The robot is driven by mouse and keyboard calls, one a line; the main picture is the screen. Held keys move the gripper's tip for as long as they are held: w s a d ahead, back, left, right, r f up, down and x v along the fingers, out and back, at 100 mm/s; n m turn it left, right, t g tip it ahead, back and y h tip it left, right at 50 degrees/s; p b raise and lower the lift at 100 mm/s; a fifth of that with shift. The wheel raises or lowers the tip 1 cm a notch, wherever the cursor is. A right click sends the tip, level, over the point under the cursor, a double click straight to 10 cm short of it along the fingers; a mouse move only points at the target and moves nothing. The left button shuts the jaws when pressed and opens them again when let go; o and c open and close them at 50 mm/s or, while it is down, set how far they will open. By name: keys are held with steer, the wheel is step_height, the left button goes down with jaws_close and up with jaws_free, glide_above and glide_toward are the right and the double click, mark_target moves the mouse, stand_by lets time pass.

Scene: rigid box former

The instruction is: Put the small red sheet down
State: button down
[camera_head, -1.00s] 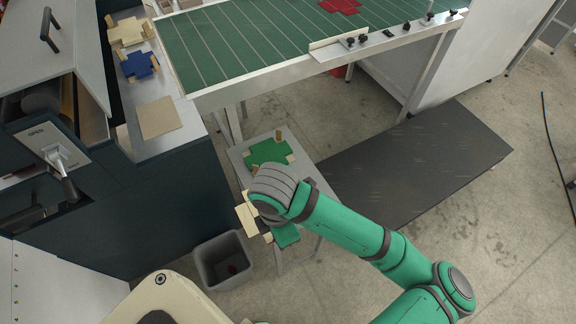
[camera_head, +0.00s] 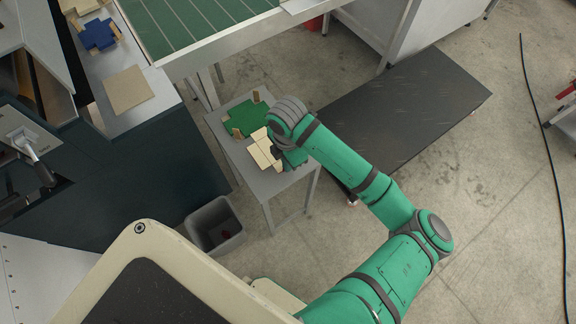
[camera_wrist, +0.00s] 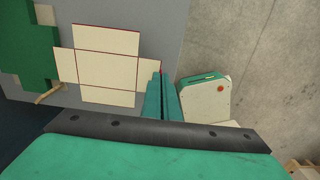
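The small red sheet (camera_head: 262,152) is a cross-shaped blank showing its cream face, with thin red lines along edges and creases in the wrist view (camera_wrist: 105,68). It lies flat over the front part of a small grey table (camera_head: 225,148), beside a green cross-shaped sheet (camera_head: 243,119) with wooden blocks. I cannot tell whether it touches the tabletop. My gripper (camera_wrist: 162,78) has its teal fingers close together at the sheet's right flap and appears shut on it. In the head view my wrist hides that flap and most of the gripper (camera_head: 290,160).
A grey bin (camera_head: 214,226) stands on the floor left of the small table. A dark mat or platform (camera_head: 400,125) lies to the right. A counter with a blue sheet (camera_head: 98,35) and a tan square (camera_head: 128,90) is at the left. A green-topped table (camera_head: 190,22) stands behind.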

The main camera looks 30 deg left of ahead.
steer(key=shift+w+f, duration=0.35)
steer(key=shift+f, duration=1.55)
steer(key=shift+f, duration=0.1)
steer(key=c, duration=2)
jaws_free()
steer(key=shift+c, duration=0.2)
step_height(320, 180, up, 12)
